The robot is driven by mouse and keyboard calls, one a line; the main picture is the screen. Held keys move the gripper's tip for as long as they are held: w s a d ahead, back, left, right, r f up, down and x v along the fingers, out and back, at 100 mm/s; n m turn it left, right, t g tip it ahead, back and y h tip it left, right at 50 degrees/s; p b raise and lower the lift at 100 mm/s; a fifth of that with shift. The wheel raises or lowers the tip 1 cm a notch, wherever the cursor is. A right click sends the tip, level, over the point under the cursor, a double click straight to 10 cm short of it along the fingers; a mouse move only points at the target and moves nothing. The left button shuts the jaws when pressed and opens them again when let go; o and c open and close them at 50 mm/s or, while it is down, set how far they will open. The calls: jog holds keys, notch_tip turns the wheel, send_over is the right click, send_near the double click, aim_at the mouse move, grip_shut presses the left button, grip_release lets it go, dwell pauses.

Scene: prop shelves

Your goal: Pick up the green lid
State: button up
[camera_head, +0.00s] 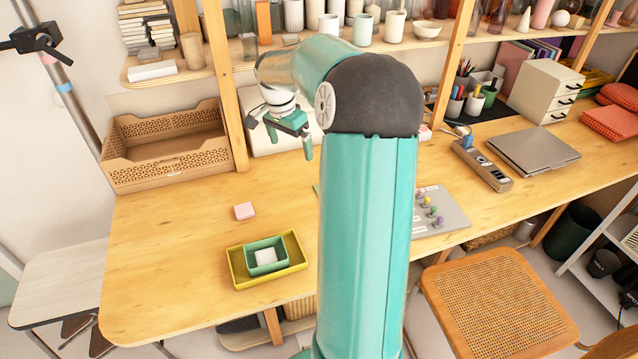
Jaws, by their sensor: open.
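My gripper (290,142) is open and empty, above the back of the wooden table, in front of a white panel. A small green sliver (316,189) shows on the table at the left edge of my arm; the rest is hidden, and I cannot tell if it is the green lid. A green open box (250,262) sits inside a yellow tray (240,279) at the table's front left. A white block (266,257) lies in the green box. No other green lid is clearly visible.
A pink block (244,210) lies behind the yellow tray. A tan crate (165,165) stands at the back left. A grey board with small knobs (438,212), a power strip (484,165) and a laptop (535,150) lie right. Shelf posts (226,95) rise at the back.

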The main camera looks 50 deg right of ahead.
jog(key=s+d+f+m+y, duration=0.1)
jog(key=s+d+f+m, duration=0.25)
jog(key=d, duration=0.45)
jog(key=s+d+f+m+y, duration=0.1)
jog(key=s+d+f+m, duration=0.25)
jog(key=d, duration=0.45)
jog(key=shift+n, duration=0.3)
jog(key=f, duration=0.8)
jog(key=shift+w+a+f, duration=0.15)
jog(key=shift+w, duration=0.15)
jog(key=shift+w+f, duration=0.2)
jog(key=shift+f, duration=2.7)
jog(key=shift+c, duration=0.4)
jog(key=c, duration=1)
